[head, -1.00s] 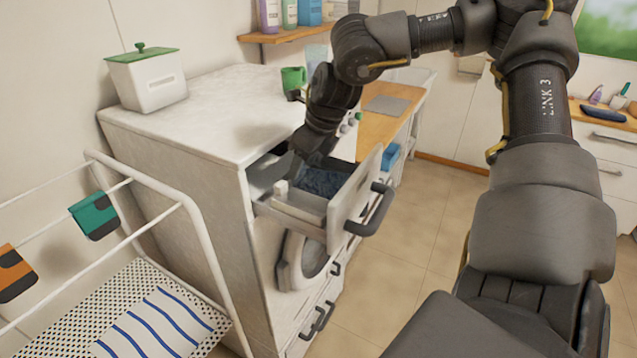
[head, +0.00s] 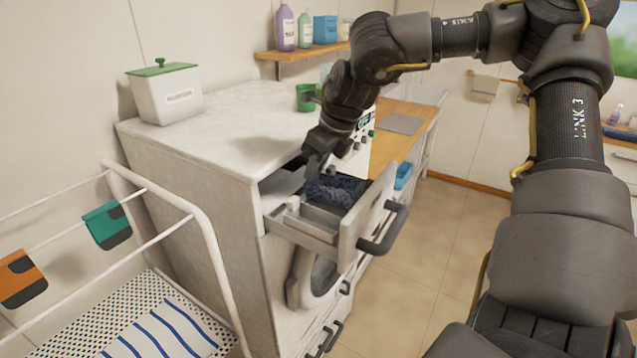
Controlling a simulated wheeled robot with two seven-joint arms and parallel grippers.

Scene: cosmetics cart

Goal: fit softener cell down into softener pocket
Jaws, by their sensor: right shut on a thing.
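My right gripper (head: 317,172) reaches down into the open drawer (head: 300,230) at the top of the white washing machine. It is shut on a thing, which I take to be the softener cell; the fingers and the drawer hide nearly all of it. The softener pocket is not clearly distinguishable among the drawer's compartments. A small pale upright piece (head: 292,204) stands at the drawer's left side, and dark blue textured contents (head: 338,190) fill a compartment to the right. I cannot tell whether the held thing touches a pocket wall. My left gripper is not in view.
The drawer's front panel and dark handle (head: 388,232) stick out. A white box with green lid (head: 166,92) and a green cup (head: 306,97) stand on the machine top. A white drying rack (head: 200,225) stands at left; open floor lies at right.

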